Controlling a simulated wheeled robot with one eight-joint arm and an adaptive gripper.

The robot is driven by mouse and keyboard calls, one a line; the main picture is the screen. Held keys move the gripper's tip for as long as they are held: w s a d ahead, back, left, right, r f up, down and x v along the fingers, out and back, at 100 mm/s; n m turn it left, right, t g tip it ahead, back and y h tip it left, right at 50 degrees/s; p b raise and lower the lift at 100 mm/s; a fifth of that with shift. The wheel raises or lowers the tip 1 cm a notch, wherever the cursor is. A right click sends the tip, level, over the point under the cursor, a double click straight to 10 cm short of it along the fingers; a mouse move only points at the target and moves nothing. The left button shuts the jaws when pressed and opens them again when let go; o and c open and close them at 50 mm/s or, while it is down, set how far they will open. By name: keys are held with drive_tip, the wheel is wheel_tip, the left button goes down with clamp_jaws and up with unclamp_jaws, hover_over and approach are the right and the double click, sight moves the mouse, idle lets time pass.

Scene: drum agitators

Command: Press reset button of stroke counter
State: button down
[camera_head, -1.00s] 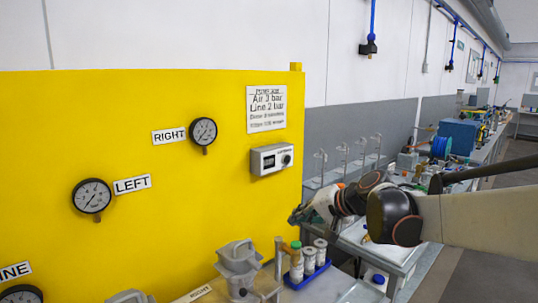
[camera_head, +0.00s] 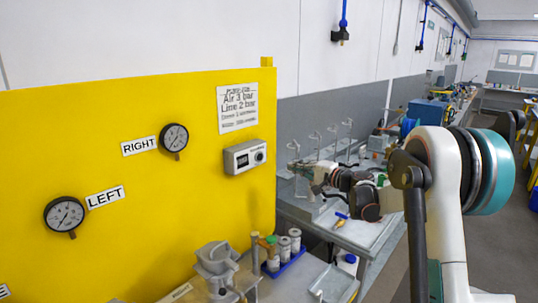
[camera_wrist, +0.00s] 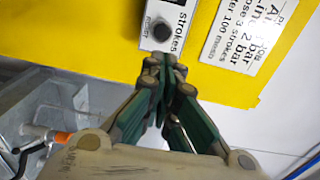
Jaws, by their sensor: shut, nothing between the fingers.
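The stroke counter (camera_head: 246,157) is a small light-grey box on the yellow panel, with a dark display at left and a round black reset button (camera_head: 259,156) at right. In the wrist view the counter (camera_wrist: 177,12) is at the top, labelled "Strokes", with the dark round button (camera_wrist: 160,31) on its near part. My gripper (camera_head: 318,178) is to the right of the counter in the head view, apart from it. In the wrist view my gripper (camera_wrist: 165,62) has its fingertips together, empty, just below the button in the picture. The gap in depth is hard to judge.
The yellow panel (camera_head: 100,130) carries two gauges, LEFT (camera_head: 64,214) and RIGHT (camera_head: 174,138), and a notice (camera_head: 237,107) above the counter. Below stand a grey metal fitting (camera_head: 217,262) and a blue tray (camera_head: 287,262) with small bottles. A cluttered bench (camera_head: 385,232) runs behind my arm.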

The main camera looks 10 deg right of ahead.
sight(262, 156)
drive_tip(key=shift+w, duration=0.1)
idle(0.3)
drive_tip(key=x, duration=1.3)
drive_tip(key=shift+w+a+r, duration=0.1)
drive_tip(key=shift+w+a, duration=0.1)
drive_tip(key=shift+w, duration=0.15)
